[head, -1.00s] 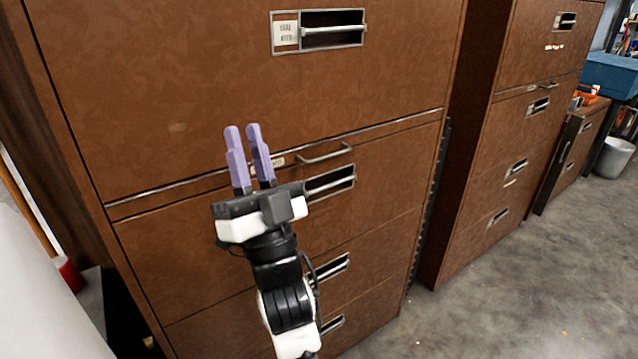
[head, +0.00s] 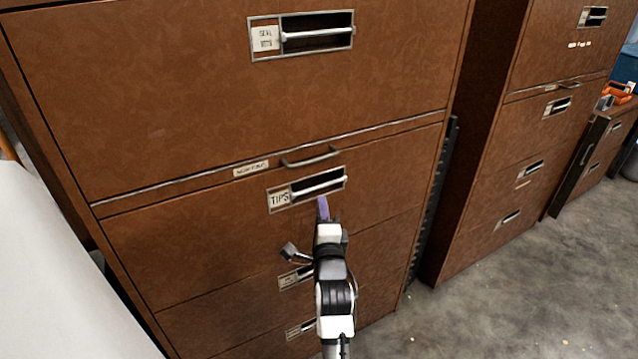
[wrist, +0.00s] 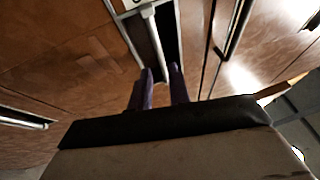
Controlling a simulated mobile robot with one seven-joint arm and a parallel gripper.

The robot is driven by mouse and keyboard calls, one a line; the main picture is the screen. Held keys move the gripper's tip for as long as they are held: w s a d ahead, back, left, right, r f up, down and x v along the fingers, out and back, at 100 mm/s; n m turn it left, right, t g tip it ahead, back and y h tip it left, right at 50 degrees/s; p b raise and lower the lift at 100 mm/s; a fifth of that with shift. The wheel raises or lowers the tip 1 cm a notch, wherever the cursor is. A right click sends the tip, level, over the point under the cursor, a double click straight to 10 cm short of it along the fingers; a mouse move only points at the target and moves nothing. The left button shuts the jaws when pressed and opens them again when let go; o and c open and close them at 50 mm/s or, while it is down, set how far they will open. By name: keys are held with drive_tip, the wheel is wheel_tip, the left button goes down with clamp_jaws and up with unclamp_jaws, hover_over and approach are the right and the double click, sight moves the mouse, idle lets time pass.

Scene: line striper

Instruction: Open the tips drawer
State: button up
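The tips drawer (head: 200,247) is a brown cabinet front, flush with its neighbours, so it looks shut. It has a "TIPS" label (head: 279,199) and a pale handle bar (head: 318,187) across a dark recess. My gripper (head: 323,205) is just below the right part of that handle. In the wrist view, the two purple fingers of my gripper (wrist: 163,78) are apart with nothing held between them. The pale bar (wrist: 154,32) in its dark recess runs down towards the gap between them. I cannot tell whether the fingertips touch it.
Above is a drawer labelled "SEAL KITS" (head: 264,38), with a narrow pull (head: 310,157) and a strip between. Lower drawers with similar handles sit below, partly behind my arm. Another brown cabinet (head: 470,180) stands to the right. Concrete floor (head: 510,300) is clear at the lower right.

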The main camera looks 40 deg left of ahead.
sight(319, 187)
drive_tip(key=p+x, duration=0.1)
drive_tip(key=x, duration=0.6)
drive_tip(key=shift+w+a, duration=0.1)
drive_tip(key=shift+w, duration=0.1)
drive_tip(key=shift+c, duration=0.5)
clamp_jaws()
